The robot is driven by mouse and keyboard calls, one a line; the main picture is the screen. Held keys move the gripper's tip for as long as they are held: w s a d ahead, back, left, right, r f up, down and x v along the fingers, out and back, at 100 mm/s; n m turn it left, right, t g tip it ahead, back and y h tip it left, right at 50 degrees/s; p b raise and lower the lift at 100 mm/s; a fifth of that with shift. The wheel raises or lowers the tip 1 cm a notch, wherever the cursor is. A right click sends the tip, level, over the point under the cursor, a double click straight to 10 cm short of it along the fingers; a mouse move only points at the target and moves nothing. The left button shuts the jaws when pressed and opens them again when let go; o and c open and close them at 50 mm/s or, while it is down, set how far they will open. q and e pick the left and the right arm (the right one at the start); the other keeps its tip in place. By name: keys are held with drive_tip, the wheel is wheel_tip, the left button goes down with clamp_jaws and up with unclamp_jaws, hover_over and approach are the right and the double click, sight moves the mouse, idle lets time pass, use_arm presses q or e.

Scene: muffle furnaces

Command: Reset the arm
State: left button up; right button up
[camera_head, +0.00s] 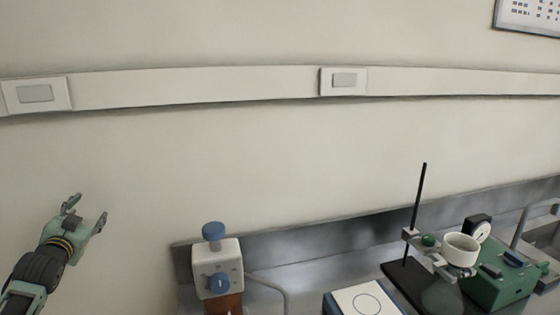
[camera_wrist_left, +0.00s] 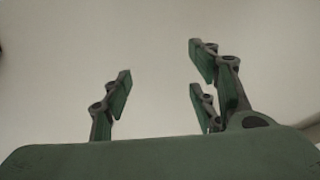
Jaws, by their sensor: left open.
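My left gripper (camera_head: 86,209) is at the left of the head view, raised in front of the bare wall, its fingers pointing up and to the right. The fingers are spread with nothing between them. In the left wrist view the fingers of the left gripper (camera_wrist_left: 165,90) stand apart against a plain pale surface, and no object shows between them. My right gripper does not show in either view.
A white device with blue knobs (camera_head: 217,267) stands right of my left arm. A white-topped box (camera_head: 364,300), a stand with a black rod (camera_head: 418,210), a white cup (camera_head: 461,248) and a green device (camera_head: 503,285) are at lower right. A trunking rail (camera_head: 200,88) crosses the wall.

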use_arm(q)
drive_tip(key=s+d+f+g, duration=0.1)
drive_tip(key=s+d+f, duration=0.1)
drive_tip(key=f, duration=1)
drive_tip(key=s+d+f+g, duration=0.2)
drive_tip(key=f, duration=1)
drive_tip(key=s+d+f+g+h, duration=0.1)
drive_tip(key=s+d+f+g, duration=0.1)
drive_tip(key=s+f, duration=0.5)
drive_tip(key=s+d+f+g, duration=0.1)
drive_tip(key=s+d+f, duration=0.25)
drive_tip(key=f, duration=0.75)
drive_tip(key=s+d+f+g+h, duration=0.1)
drive_tip(key=s+d+f+g, duration=0.1)
drive_tip(key=s+f, duration=0.55)
drive_tip(key=s+d+f+g, duration=0.2)
drive_tip(key=s+d+f, duration=0.3)
drive_tip(key=s, duration=0.9)
drive_tip(key=s+d+f+g+h+b, duration=0.1)
drive_tip(key=s+d+f+g, duration=0.2)
drive_tip(key=s+d+f, duration=0.3)
drive_tip(key=s+d+f+n+g+h+b, duration=0.1)
drive_tip(key=s+d+f+g, duration=0.2)
drive_tip(key=s+f, duration=1.1)
drive_tip(key=s+d, duration=0.3)
drive_tip(key=s, duration=0.7)
drive_tip(key=shift+d, duration=0.25)
